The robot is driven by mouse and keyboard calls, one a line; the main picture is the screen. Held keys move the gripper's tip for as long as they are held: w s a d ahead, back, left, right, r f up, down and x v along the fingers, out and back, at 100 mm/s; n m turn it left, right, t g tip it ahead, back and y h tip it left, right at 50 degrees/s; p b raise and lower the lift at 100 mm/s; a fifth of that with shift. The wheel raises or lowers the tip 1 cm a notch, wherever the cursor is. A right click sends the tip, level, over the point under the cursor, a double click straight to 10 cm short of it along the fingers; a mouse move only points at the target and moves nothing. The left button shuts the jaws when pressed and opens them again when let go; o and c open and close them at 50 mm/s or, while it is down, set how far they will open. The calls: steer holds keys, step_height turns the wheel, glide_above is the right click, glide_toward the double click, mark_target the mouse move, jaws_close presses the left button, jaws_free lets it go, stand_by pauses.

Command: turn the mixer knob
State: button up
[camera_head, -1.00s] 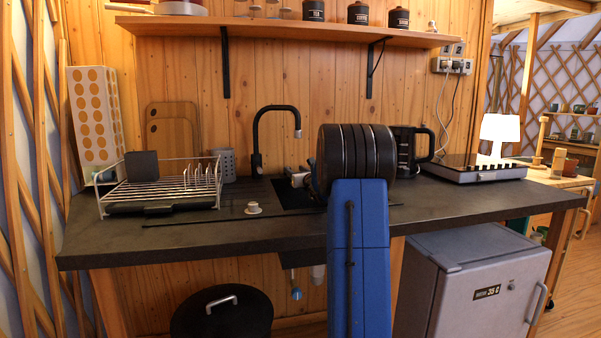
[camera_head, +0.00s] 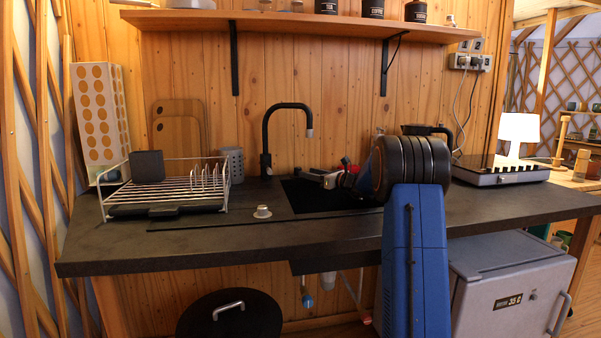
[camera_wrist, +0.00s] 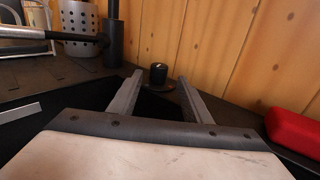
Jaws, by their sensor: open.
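The mixer knob (camera_wrist: 158,73) is a short black upright cylinder with a small light mark on top. In the wrist view it stands near the wooden wall, right of the black faucet (camera_wrist: 114,35), and shows between my fingertips. My gripper (camera_wrist: 160,83) is open and empty, its two grey fingers pointing toward the knob; I cannot tell whether they reach around it. In the head view my gripper (camera_head: 316,178) is low over the dark sink (camera_head: 305,200), right of the faucet (camera_head: 266,145). I cannot make out the knob in that view.
A dish rack (camera_head: 165,190) stands left on the dark counter (camera_head: 110,240), with a small white item (camera_head: 262,211) near the front. A perforated metal holder (camera_wrist: 78,25) stands by the faucet. A red object (camera_wrist: 295,135) lies at right in the wrist view. A shelf (camera_head: 300,25) hangs above.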

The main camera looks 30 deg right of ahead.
steer(key=x, duration=0.7)
steer(key=shift+a, duration=0.1)
steer(key=c, duration=1)
